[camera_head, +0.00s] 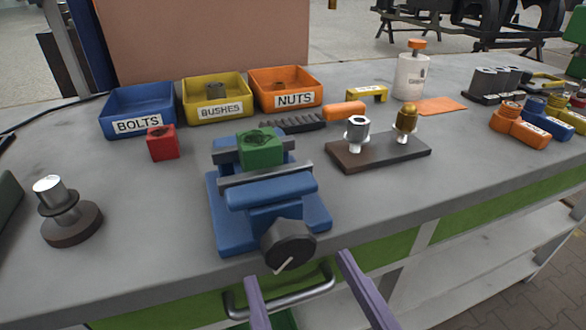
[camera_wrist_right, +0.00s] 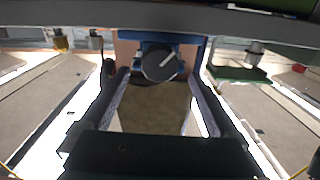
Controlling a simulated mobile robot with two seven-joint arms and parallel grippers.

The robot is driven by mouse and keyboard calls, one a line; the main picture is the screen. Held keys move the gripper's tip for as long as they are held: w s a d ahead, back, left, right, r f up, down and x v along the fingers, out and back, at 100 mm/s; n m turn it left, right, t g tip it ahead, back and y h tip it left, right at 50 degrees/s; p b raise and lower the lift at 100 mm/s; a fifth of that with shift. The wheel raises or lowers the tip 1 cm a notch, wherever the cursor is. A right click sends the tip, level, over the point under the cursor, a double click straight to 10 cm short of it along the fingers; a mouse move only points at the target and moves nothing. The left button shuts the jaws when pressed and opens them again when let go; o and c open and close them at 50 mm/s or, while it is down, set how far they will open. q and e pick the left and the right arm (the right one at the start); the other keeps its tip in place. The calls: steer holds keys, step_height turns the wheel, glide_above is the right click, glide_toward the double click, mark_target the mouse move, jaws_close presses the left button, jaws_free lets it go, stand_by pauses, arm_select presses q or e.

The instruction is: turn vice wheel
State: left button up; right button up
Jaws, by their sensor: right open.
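The blue vice (camera_head: 270,200) stands near the bench's front edge, with a green block (camera_head: 260,149) between its grey jaws. Its dark round wheel (camera_head: 289,243) faces the front and carries a pale line that slants up to the right. In the right wrist view the wheel (camera_wrist_right: 160,62) appears ahead, between the fingers. My right gripper (camera_head: 297,267) is open and empty, its two purple-grey fingers pointing at the wheel from in front of the bench. I see no finger touching the wheel. My left gripper is not in view.
A metal drawer handle (camera_head: 280,291) is below the wheel, close to the fingers. A red block (camera_head: 162,143) and a round-based post (camera_head: 71,222) are left of the vice. A brown board (camera_head: 378,153) with fittings is right. Labelled bins (camera_head: 138,124) stand behind.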

mark_target(295, 253)
steer(key=shift+x, duration=2.35)
steer(key=shift+d, duration=0.1)
steer(key=shift+c, duration=0.4)
steer(key=c, duration=1.3)
steer(key=shift+m, duration=0.3)
steer(key=m, duration=0.5)
steer(key=shift+d+f+m+b, duration=0.1)
steer(key=shift+m+b, duration=0.2)
steer(key=shift+b, duration=0.05)
steer(key=m, duration=0.5)
steer(key=shift+b, duration=0.35)
steer(key=shift+m, duration=0.4)
